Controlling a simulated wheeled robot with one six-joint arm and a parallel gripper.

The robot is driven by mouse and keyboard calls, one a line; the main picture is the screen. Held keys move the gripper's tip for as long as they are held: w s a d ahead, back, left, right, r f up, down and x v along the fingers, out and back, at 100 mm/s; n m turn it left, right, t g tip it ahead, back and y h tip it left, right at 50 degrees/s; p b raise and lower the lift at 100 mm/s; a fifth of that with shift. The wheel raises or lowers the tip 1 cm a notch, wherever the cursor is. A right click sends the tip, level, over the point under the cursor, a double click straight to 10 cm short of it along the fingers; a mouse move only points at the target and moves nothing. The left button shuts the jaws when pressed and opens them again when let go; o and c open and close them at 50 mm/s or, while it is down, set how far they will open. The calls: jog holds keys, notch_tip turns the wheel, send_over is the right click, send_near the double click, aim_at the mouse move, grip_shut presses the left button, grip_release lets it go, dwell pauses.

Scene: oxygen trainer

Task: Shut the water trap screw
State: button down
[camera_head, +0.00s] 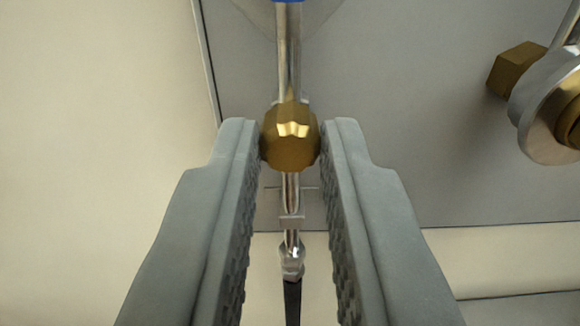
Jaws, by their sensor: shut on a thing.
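A brass faceted knob (291,138), which looks like the water trap screw, sits on a vertical silver pipe in the middle of the view. My gripper (290,148) has its two grey fingers on the left and right of this knob. The fingertips touch its sides, so the gripper is shut on it. The textured inner faces of the fingers stand apart below the knob. The knob's far side is hidden.
The silver pipe (290,60) runs up to a blue part (288,2) and down to a dark hose (292,302). Another brass fitting (514,68) and a silver disc (548,108) stand at the right. A grey panel (420,110) lies behind.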

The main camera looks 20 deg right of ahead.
jog(key=m, duration=0.6)
jog(key=shift+m, duration=0.3)
jog(key=m, duration=1)
jog(key=shift+m, duration=0.4)
jog(key=shift+f+m, duration=0.1)
jog(key=shift+m, duration=1.5)
jog(key=c, duration=1.3)
grip_release()
jog(key=shift+c, duration=0.2)
jog(key=v, duration=1.7)
jog(key=shift+s, duration=0.2)
